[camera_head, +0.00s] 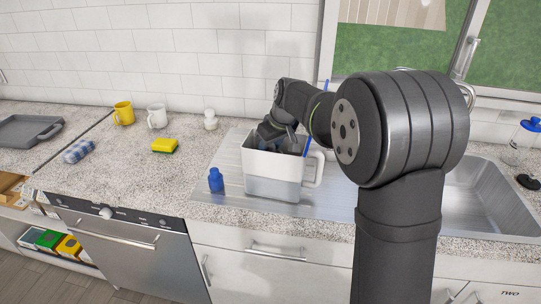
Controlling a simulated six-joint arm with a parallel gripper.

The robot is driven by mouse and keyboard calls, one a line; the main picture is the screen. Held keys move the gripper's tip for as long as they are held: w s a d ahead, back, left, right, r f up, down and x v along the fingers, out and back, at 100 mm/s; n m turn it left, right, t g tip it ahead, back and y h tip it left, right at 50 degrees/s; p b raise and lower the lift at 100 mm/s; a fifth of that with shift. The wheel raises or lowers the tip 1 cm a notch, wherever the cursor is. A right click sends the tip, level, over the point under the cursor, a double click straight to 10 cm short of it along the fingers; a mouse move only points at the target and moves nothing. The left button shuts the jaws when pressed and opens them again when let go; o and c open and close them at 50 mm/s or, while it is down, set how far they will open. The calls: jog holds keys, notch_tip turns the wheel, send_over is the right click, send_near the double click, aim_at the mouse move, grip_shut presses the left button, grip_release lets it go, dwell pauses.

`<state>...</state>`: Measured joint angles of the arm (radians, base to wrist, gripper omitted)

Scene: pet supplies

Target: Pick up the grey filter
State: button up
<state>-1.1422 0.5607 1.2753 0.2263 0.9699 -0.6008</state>
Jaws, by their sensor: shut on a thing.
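A white pitcher (264,165) with a clear grey lower part and a handle on its right stands on the ribbed metal drainboard. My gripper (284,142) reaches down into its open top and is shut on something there. The held thing is mostly hidden by the pitcher's front wall and my dark fingers. It appears to be the grey filter, but its shape cannot be made out. Whether it touches the pitcher's inside cannot be told.
A blue bottle (216,180) stands left of the pitcher. The sink (490,195) is right, and the window frame rises behind my arm.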

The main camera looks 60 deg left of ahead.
jog(key=shift+r, duration=0.1)
notch_tip(320, 180, up, 10)
jog(key=shift+f, duration=0.1)
jog(key=shift+s+a, duration=0.1)
jog(key=shift+s, duration=0.05)
jog(key=s+a+n+g, duration=0.1)
jog(key=s+a+n, duration=0.2)
jog(key=s+a, duration=0.55)
jog(key=shift+n, duration=0.3)
jog(key=shift+s+a+f, duration=2.3)
jog(key=shift+s+f, duration=0.55)
jog(key=shift+f, duration=0.35)
jog(key=shift+s+a+f, duration=2.3)
jog(key=shift+s+f, duration=0.6)
jog(key=shift+f, duration=0.25)
jog(key=shift+s+a+f, duration=2.3)
jog(key=shift+s+f, duration=0.55)
jog(key=shift+f, duration=0.35)
jog(key=shift+f, duration=0.15)
